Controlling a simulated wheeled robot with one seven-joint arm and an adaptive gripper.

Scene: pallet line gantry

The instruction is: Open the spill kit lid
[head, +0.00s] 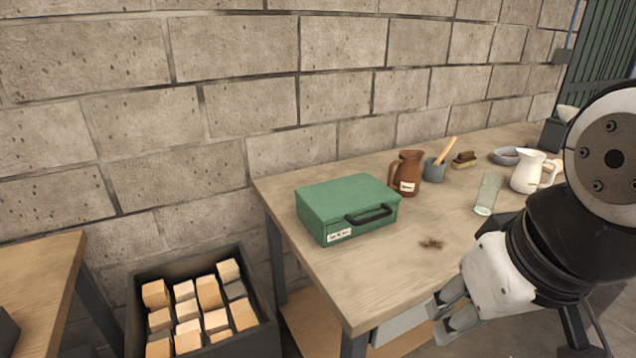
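The spill kit is most likely the green case (347,207) on the wooden table, near its left end. Its lid looks shut. A black handle (369,215) is on its front side, and a small white label with lettering too small to read is at its front left. My gripper (438,320) is at the lower right, in front of the table's front edge and well apart from the case. Its two fingers are spread with a gap between them, and I see nothing held.
On the table (400,262) stand a brown jug (408,172), a grey pot (433,171) with a wooden handle, a brush (464,160), a glass (488,193), a bowl (505,156) and a white pitcher (527,172). A dark crate (262,338) of blocks is at the lower left. The tabletop before the case is clear except for a dark stain (431,243).

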